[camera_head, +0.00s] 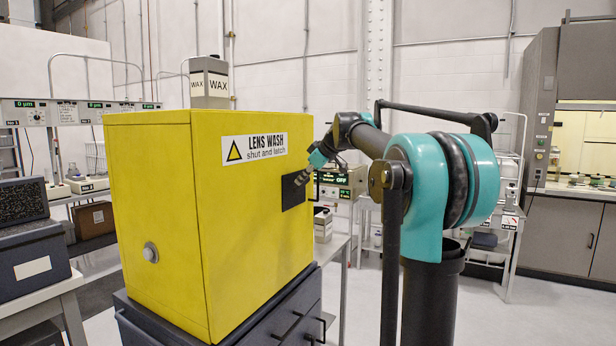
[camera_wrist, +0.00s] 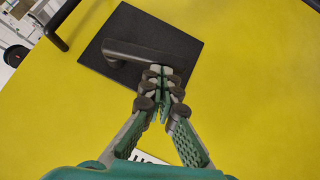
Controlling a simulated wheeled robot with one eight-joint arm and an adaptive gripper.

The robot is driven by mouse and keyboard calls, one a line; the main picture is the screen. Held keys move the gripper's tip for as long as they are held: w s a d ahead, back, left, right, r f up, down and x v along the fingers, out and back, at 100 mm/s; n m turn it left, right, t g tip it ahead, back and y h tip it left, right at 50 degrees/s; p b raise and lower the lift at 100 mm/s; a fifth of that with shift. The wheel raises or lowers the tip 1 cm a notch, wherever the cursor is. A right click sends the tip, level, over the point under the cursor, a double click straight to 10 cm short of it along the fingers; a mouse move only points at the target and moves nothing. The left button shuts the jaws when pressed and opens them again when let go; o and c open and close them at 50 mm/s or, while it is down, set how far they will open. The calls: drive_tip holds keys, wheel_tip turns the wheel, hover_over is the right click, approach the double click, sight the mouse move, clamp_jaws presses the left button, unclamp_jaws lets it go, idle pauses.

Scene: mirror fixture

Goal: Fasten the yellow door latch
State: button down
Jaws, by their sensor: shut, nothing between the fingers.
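The yellow cabinet (camera_head: 155,190) has a front face labelled "LENS WASH shut and latch" (camera_head: 254,147). A square black latch plate (camera_head: 291,191) is set near that face's right edge; it also fills the upper middle of the wrist view (camera_wrist: 115,32). A dark grey latch lever (camera_wrist: 140,52) lies across the plate in the wrist view. My gripper (camera_head: 301,179) is at the plate. In the wrist view its fingertips (camera_wrist: 164,76) are shut together, empty, at the lever's right end. I cannot tell if they touch it. I see no gap at the door.
A dark bar handle (camera_wrist: 60,22) stands out from the yellow face, left of the plate in the wrist view. The cabinet rests on a dark drawer unit (camera_head: 268,328) with handles.

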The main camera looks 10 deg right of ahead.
sight(299, 189)
wheel_tip(299, 189, down, 3)
drive_tip(key=n+t, duration=0.1)
drive_tip(key=n+t+h, duration=0.1)
drive_tip(key=t, duration=0.1)
drive_tip(key=shift+s+a+f+h, duration=0.1)
drive_tip(key=shift+s+h, duration=0.05)
drive_tip(key=shift+h, duration=0.15)
drive_tip(key=w+d+f+n+t+h, duration=0.1)
drive_tip(key=w+d+f+n+t, duration=0.1)
drive_tip(key=w+f+n+t, duration=0.1)
drive_tip(key=shift+f+t, duration=0.8)
drive_tip(key=shift+f, duration=0.3)
drive_tip(key=shift+d, duration=0.15)
drive_tip(key=s, duration=1.3)
drive_tip(key=shift+a, duration=0.45)
